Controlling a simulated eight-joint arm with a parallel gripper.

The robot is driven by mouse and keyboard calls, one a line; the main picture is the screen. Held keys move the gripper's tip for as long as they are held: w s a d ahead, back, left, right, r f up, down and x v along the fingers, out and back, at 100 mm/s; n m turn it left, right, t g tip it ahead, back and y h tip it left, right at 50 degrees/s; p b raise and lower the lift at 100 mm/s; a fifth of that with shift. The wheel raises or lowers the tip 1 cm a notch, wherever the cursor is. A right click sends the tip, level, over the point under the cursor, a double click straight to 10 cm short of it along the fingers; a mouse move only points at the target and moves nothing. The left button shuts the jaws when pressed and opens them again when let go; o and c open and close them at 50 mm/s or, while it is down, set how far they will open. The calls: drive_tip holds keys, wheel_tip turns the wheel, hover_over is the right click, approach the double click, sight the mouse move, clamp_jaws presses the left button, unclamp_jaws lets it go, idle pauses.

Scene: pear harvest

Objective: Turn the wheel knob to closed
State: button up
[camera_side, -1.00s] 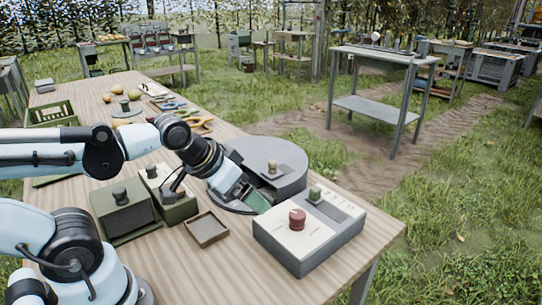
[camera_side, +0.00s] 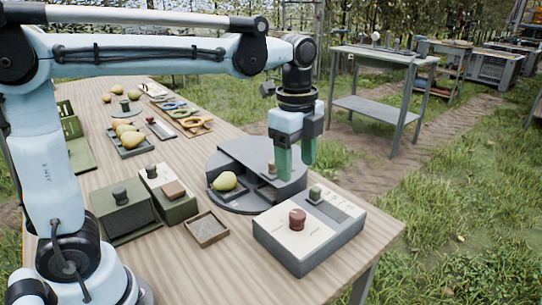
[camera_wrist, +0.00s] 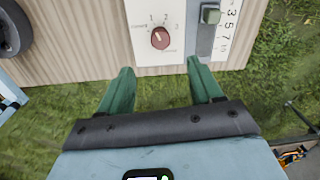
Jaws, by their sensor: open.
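The red knob (camera_side: 297,219) stands on the pale panel of a grey control box (camera_side: 275,246) at the table's front right corner. In the wrist view the red knob (camera_wrist: 160,37) has a white mark and lies below the printed numbers 1, 2 and 3; the smaller labels are too blurred to read surely. My gripper (camera_side: 296,166) points down with green fingers, open and empty, behind the box and beside the round grey station. In the wrist view my gripper (camera_wrist: 160,66) has its fingertips apart, short of the knob and not touching it.
A green-capped slider (camera_wrist: 211,15) sits beside the knob on a numbered scale. The round station (camera_side: 243,207) holds a pear (camera_side: 225,181). A shallow tray (camera_side: 207,240), green boxes (camera_side: 119,221) and a pear tray (camera_side: 118,143) stand to the left.

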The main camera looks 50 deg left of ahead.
sight(297, 213)
drive_tip(key=shift+m+g, duration=0.3)
drive_tip(key=shift+m, duration=0.4)
drive_tip(key=f, duration=1.2)
drive_tip(key=shift+w+d, duration=0.25)
drive_tip(key=shift+w, duration=0.1)
drive_tip(key=c, duration=1.1)
drive_tip(key=shift+o, duration=0.2)
